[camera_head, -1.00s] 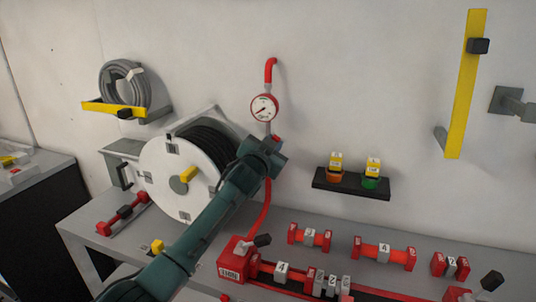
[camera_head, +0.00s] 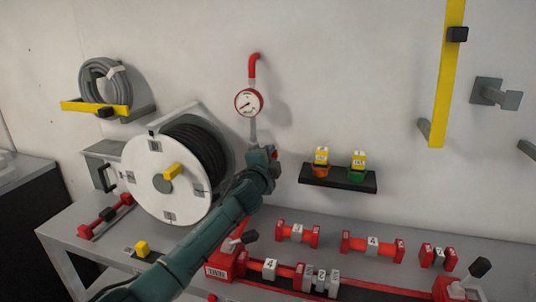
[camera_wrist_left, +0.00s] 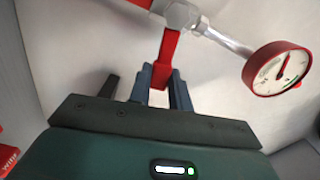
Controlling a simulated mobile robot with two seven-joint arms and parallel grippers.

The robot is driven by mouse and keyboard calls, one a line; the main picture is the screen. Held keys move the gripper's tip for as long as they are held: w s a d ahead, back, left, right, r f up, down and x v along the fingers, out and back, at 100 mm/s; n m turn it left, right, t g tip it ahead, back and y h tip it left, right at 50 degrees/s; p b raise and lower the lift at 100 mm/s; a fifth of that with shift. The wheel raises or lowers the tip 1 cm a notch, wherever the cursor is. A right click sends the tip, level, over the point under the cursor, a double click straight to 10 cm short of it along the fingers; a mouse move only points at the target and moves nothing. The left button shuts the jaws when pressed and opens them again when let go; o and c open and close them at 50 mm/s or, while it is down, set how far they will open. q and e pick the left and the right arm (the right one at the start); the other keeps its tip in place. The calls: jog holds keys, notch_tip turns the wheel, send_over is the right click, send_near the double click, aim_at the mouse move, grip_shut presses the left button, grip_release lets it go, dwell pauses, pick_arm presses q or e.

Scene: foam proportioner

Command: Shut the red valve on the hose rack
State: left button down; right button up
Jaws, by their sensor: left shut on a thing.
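The red valve handle (camera_wrist_left: 165,60) shows in the left wrist view as a flat red lever hanging from a grey fitting on the pipe. My left gripper (camera_wrist_left: 160,88) is shut on its lower end, with one blue-grey finger on each side. In the head view my left gripper (camera_head: 268,160) is just below and right of the round gauge (camera_head: 249,102). It hides most of the valve, and only a small red bit shows beside it. The gauge also shows right of the lever in the left wrist view (camera_wrist_left: 278,68). My right gripper is out of view.
A hose reel (camera_head: 140,190) stands left of my arm. A small black shelf (camera_head: 338,179) with orange and green containers is on the wall to the right. Red couplings and a red manifold (camera_head: 222,262) lie on the grey bench (camera_head: 75,228) below.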

pick_arm(q)
jog(key=shift+f+m, duration=0.65)
jog(key=shift+m, duration=0.35)
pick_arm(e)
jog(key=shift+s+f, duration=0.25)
pick_arm(q)
jog(key=shift+f, duration=0.1)
jog(key=c, duration=1.3)
grip_release()
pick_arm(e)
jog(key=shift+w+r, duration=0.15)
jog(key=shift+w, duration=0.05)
pick_arm(q)
jog(key=shift+s, duration=0.1)
jog(key=p+v, duration=0.1)
jog(key=v, duration=1.2)
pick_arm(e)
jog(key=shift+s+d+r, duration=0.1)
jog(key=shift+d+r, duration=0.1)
